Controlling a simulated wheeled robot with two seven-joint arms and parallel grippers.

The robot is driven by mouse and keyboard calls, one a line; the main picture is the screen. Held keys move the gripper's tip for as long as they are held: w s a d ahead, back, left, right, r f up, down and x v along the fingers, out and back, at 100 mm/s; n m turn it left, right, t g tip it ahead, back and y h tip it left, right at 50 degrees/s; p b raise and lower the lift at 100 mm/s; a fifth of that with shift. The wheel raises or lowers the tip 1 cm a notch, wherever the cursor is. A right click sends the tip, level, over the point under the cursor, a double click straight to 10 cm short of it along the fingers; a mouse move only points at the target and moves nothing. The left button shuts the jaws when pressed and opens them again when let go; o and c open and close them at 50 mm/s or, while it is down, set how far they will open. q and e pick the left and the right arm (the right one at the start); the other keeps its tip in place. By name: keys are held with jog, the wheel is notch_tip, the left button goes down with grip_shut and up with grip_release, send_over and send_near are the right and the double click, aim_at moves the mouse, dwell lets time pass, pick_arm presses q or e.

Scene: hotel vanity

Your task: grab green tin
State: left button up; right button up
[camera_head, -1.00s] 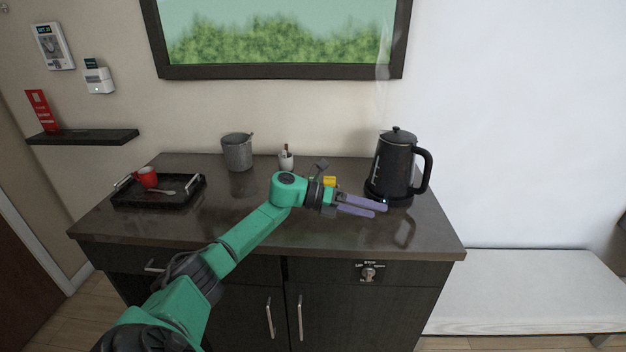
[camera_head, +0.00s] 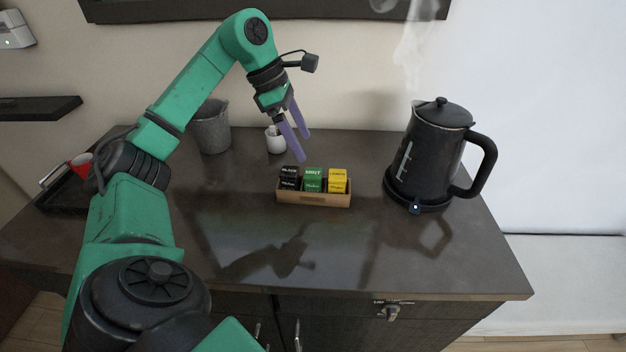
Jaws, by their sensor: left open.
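The green tin (camera_head: 313,180) stands in the middle of a small wooden box (camera_head: 314,199) on the dark counter. A black tin (camera_head: 289,178) is on its left and a yellow tin (camera_head: 338,181) on its right. My left gripper (camera_head: 303,146) is open and empty, with its purple fingers pointing down above and slightly behind the tins. It looks apart from the green tin. My right gripper is not in view.
A black kettle (camera_head: 437,150) on its base steams to the right of the box. A white cup (camera_head: 275,140) and a grey bucket (camera_head: 210,127) stand behind. A black tray (camera_head: 66,192) with a red cup (camera_head: 82,165) is at the left, partly behind my arm. The counter front is clear.

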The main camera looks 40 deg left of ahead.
aim_at(317, 173)
pick_arm(q)
jog(key=x, duration=0.9)
jog(key=shift+f+p, duration=0.3)
jog(key=shift+d+f, duration=0.1)
jog(key=shift+f, duration=0.1)
jog(key=shift+w+f, duration=0.1)
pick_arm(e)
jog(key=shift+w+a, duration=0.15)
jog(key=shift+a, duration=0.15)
pick_arm(q)
jog(key=c, duration=1)
grip_shut()
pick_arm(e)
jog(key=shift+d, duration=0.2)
